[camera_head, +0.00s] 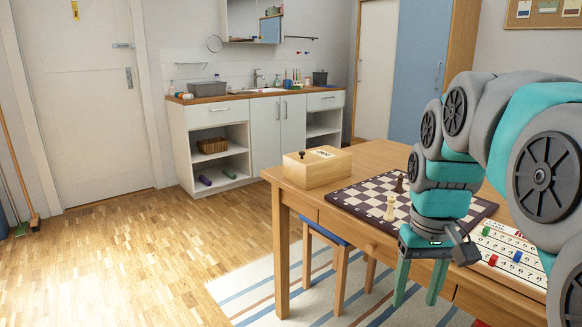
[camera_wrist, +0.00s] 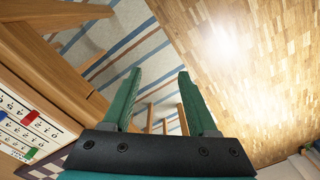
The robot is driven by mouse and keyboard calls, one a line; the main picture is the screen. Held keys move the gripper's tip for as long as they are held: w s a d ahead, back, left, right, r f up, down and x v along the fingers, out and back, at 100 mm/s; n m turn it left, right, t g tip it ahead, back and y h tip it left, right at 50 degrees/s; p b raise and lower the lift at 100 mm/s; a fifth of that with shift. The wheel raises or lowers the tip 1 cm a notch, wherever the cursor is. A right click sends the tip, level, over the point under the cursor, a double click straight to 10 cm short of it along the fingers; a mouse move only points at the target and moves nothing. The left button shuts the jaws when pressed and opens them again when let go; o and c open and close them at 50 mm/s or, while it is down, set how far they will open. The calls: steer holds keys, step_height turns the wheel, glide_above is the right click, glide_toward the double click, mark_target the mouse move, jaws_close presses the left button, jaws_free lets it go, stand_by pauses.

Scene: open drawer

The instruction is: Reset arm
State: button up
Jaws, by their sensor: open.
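My gripper (camera_head: 419,283) points downward in front of the table's near edge in the head view, at the right. Its two teal fingers are apart and nothing shows between them. In the wrist view my gripper (camera_wrist: 156,86) is open over the striped rug and the floor. The wooden table (camera_head: 292,198) stands behind and beside it. My arm covers part of the table's right side in the head view.
A chessboard (camera_head: 350,201) with a light piece (camera_head: 390,208) and a dark piece (camera_head: 399,184) lies on the table. A wooden box (camera_head: 316,168) and a printed card (camera_head: 508,254) are also there. A blue-topped stool (camera_head: 328,233) stands below.

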steer(key=s+a+f, duration=0.2)
steer(key=s+f, duration=0.5)
steer(key=s, duration=0.3)
steer(key=s+a+f+g, duration=0.1)
steer(key=s+a+f, duration=0.2)
steer(key=s+f, duration=0.4)
steer(key=s, duration=0.3)
steer(key=shift+a+f+g, duration=0.25)
steer(key=shift+a+g, duration=0.05)
